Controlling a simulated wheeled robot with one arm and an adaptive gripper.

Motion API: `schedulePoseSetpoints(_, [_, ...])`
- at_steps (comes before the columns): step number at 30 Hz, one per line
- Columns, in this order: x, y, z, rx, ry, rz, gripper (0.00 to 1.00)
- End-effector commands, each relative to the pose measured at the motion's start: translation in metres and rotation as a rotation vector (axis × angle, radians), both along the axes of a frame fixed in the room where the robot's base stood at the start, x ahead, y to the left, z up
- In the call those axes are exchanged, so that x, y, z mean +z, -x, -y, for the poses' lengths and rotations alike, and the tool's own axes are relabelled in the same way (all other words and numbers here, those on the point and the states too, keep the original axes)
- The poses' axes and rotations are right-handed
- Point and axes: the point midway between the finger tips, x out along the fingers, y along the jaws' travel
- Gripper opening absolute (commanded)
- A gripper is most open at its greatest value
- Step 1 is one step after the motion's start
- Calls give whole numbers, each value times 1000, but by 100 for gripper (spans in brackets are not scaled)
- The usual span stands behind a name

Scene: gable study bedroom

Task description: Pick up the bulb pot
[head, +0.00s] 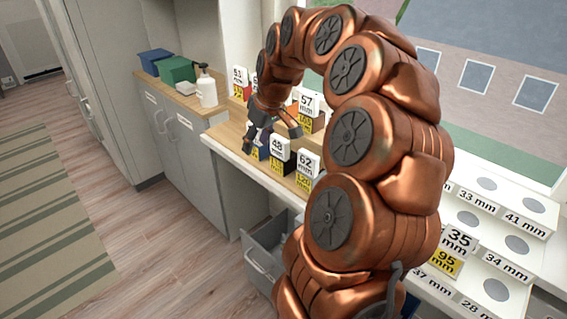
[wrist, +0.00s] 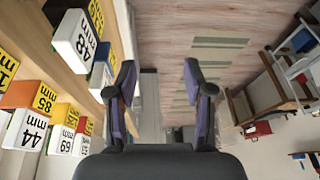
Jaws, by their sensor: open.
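I cannot pick out a bulb pot for certain in either view. My gripper (head: 272,131) is over the wooden desk at the window, among labelled blocks, in the head view. In the wrist view my gripper (wrist: 160,82) has its two dark fingers wide apart, with nothing between them but the floor and a grey strip beyond. A white block marked 48 mm (wrist: 75,38) is left of the fingers in the wrist view; a 48 mm block (head: 280,147) also shows just below my gripper in the head view. My arm hides part of the desk.
A 62 mm block (head: 308,163), a 57 mm block (head: 309,103) and a 51 mm block (head: 239,78) stand nearby. A white stepped rack (head: 510,243) with round spots is at right. A pump bottle (head: 207,91) and green box (head: 177,71) stand on the grey cabinet (head: 190,140). An open drawer (head: 268,250) juts below.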

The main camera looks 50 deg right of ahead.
Motion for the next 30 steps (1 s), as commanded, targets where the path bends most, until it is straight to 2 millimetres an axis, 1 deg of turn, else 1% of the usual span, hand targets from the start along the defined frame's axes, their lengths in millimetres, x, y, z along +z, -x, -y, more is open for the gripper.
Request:
schedulePoseSetpoints(1, [-5, -1, 21, -22, 2, 10, 52])
schedulePoseSetpoints(4, [-9, 0, 58, -52, 19, 34, 52])
schedulePoseSetpoints(6, [-11, 2, 78, -68, 29, 44, 52])
schedulePoseSetpoints(10, [-15, 6, 103, -91, 39, 55, 52])
schedulePoseSetpoints(12, [-16, 7, 110, -96, 44, 58, 52])
schedulePoseSetpoints(15, [-21, 6, 114, -98, 46, 58, 52])
schedulePoseSetpoints(21, [-38, -1, 113, -97, 45, 57, 52])
schedulePoseSetpoints(26, [-45, -6, 112, -98, 46, 59, 52])
schedulePoseSetpoints(30, [-58, -15, 110, -98, 44, 56, 52])
